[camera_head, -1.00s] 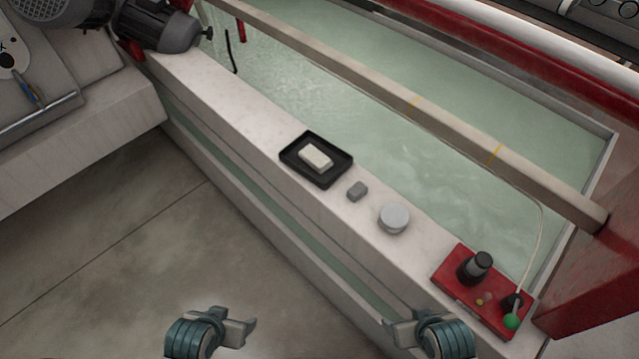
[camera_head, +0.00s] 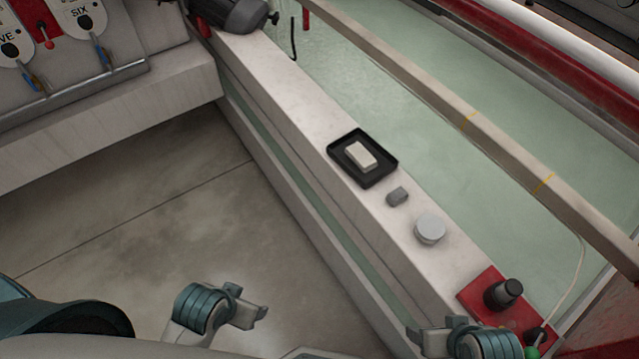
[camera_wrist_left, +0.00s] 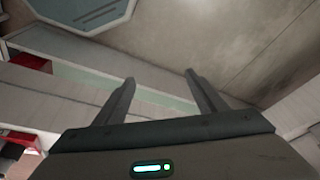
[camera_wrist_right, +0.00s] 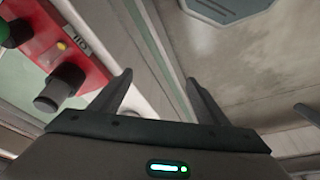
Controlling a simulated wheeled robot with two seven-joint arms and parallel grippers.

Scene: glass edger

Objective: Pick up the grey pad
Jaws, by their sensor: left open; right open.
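The grey pad (camera_head: 397,196) is a small dark-grey block on the white ledge. It lies between a black tray (camera_head: 338,166) and a round light-grey lidded piece (camera_head: 430,229). My left gripper (camera_head: 258,308) is open and empty over the floor, left of the ledge and well away from the pad. Its spread fingers show in the left wrist view (camera_wrist_left: 160,78). My right gripper (camera_head: 420,338) is open near the ledge's lower end, below the pad in the picture. Its spread fingers show in the right wrist view (camera_wrist_right: 160,80). Neither gripper touches the pad.
The black tray holds a white block (camera_head: 361,155). A red control box (camera_head: 480,293) with a black knob (camera_head: 503,294) sits at the ledge's near end. A pale green water trough (camera_head: 400,130) with a long beam (camera_head: 440,100) lies behind. The floor (camera_head: 130,200) at left is clear.

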